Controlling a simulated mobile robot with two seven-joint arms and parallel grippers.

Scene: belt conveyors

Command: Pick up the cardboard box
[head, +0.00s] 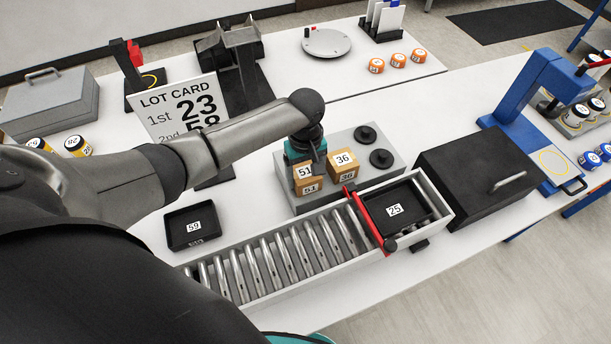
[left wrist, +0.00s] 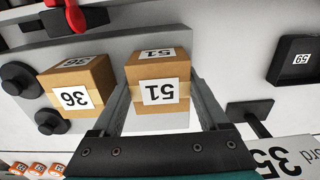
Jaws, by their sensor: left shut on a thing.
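A cardboard box labelled 51 (head: 306,187) is at the grey block with black knobs (head: 300,205); whether it touches the block is unclear. My left gripper (head: 314,166) comes down on it from above and is shut on it. In the left wrist view the box (left wrist: 157,64) sits between the two fingers of the gripper (left wrist: 160,90), one on each side. A second cardboard box labelled 36 (head: 343,165) stands close beside it on the block, and it also shows in the left wrist view (left wrist: 80,88). My right gripper is not seen.
A roller conveyor (head: 262,262) runs in front, with a red bar (head: 368,218) across it and a black tray labelled 25 (head: 392,209) beyond. A black tray labelled 59 (head: 192,226) lies to the left. A black case (head: 480,172) stands right. A lot card (head: 180,105) stands behind.

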